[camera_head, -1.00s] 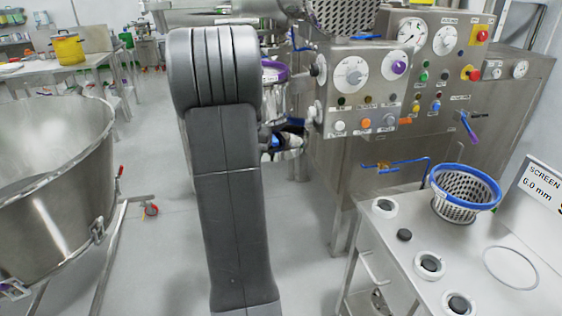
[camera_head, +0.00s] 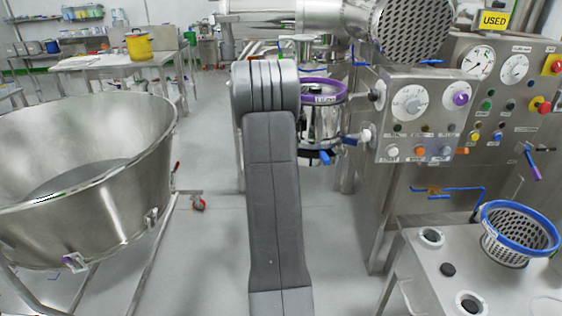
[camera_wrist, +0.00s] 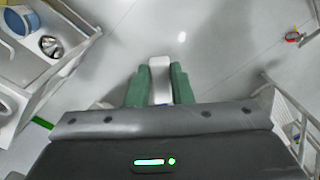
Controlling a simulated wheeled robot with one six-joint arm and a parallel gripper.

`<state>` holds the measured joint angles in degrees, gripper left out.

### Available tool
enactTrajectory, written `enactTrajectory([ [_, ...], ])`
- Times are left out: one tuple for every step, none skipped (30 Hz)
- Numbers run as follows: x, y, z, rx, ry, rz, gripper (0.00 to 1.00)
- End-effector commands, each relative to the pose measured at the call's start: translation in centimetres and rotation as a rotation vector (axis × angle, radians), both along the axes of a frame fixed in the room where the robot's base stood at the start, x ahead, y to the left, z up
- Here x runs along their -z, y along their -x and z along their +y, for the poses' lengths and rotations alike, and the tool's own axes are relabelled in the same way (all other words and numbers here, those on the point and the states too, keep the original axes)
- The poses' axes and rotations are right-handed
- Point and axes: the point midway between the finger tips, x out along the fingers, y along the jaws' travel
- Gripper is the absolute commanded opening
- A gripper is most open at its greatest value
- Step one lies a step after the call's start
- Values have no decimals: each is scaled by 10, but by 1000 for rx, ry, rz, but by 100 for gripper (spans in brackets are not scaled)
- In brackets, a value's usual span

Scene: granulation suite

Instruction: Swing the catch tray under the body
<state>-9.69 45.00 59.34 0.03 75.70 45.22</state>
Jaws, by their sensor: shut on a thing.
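My gripper (camera_wrist: 160,88) shows in the wrist view as two green fingers, shut on a pale grey bar (camera_wrist: 159,64) that stands out over the floor. I cannot tell whether this bar is part of the catch tray. In the head view my arm hides the gripper. The metal body (camera_head: 321,122) with a purple ring (camera_head: 322,86) around its top stands just right of my arm, partly hidden by it. A blue handle (camera_head: 325,157) sits low on it. I cannot make out a catch tray in the head view.
A control panel (camera_head: 425,118) stands right of the body. A steel side table (camera_head: 415,262) at the lower right bears a blue-rimmed perforated basket (camera_head: 520,235). A large steel bowl (camera_head: 85,180) on a wheeled frame stands left. Grey floor lies open between.

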Motion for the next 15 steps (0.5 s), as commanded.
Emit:
enactTrajectory([
  [0, 0, -1, 0, 2, -2, 0],
  [0, 0, -1, 0, 2, -2, 0],
  [0, 0, -1, 0, 2, -2, 0],
  [0, 0, -1, 0, 2, -2, 0],
  [0, 0, -1, 0, 2, -2, 26],
  [0, 0, -1, 0, 2, -2, 34],
  [0, 0, -1, 0, 2, -2, 40],
  [0, 0, -1, 0, 1, -2, 42],
  [0, 0, -1, 0, 1, -2, 42],
  [0, 0, -1, 0, 1, -2, 42],
  [0, 0, -1, 0, 1, -2, 42],
  [0, 0, -1, 0, 1, -2, 42],
  [0, 0, -1, 0, 1, -2, 42],
  [0, 0, -1, 0, 1, -1, 42],
  [-1, 0, -1, 0, 1, -1, 42],
])
